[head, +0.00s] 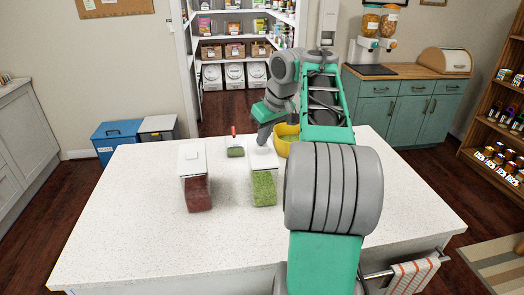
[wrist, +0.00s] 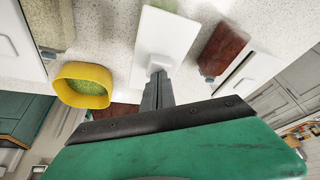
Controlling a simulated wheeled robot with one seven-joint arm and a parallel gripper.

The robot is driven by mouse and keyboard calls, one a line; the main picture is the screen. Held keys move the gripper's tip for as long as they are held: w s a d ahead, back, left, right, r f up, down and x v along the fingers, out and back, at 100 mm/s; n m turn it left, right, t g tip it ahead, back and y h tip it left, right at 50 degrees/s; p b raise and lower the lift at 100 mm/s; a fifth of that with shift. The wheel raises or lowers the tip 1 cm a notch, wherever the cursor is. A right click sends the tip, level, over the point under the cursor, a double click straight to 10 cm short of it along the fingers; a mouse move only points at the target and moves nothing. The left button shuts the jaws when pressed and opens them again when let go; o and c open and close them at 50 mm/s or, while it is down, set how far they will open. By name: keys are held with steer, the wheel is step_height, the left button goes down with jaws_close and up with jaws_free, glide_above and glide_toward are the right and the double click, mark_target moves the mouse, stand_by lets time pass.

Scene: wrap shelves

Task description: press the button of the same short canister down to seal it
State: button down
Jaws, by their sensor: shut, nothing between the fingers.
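A clear canister with green contents (head: 263,187) and a white lid stands on the white counter. Its lid also shows in the wrist view (wrist: 186,30), with a pale square button (wrist: 166,45) in the middle. My gripper (head: 263,143) is shut and empty, over this lid. In the wrist view its fingertips (wrist: 157,72) are at the button's edge; I cannot tell whether they touch it or how far down it is. The canister's body is hidden under the lid in the wrist view.
A canister with dark red contents (head: 198,194) stands to the left. A small container with green contents (head: 235,152) and a yellow bowl (head: 281,146) stand close by. Another canister (wrist: 50,22) shows in the wrist view. The counter's front left (head: 130,240) is clear.

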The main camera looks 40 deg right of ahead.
steer(key=shift+f+b, duration=0.85)
steer(key=shift+f, duration=0.35)
step_height(320, 180, up, 8)
steer(key=p, duration=0.8)
steer(key=shift+f, duration=0.15)
steer(key=s+a+f, duration=0.2)
steer(key=a, duration=0.7)
steer(key=s+a+f, duration=0.1)
steer(key=s+a, duration=0.1)
steer(key=a, duration=0.6)
steer(key=s+a+f+g, duration=0.1)
steer(key=s+a+f, duration=0.8)
steer(key=s, duration=0.5)
step_height(320, 180, down, 2)
steer(key=shift+s+a+f+m, duration=0.15)
steer(key=shift+s+f+m, duration=0.15)
steer(key=shift+s, duration=0.1)
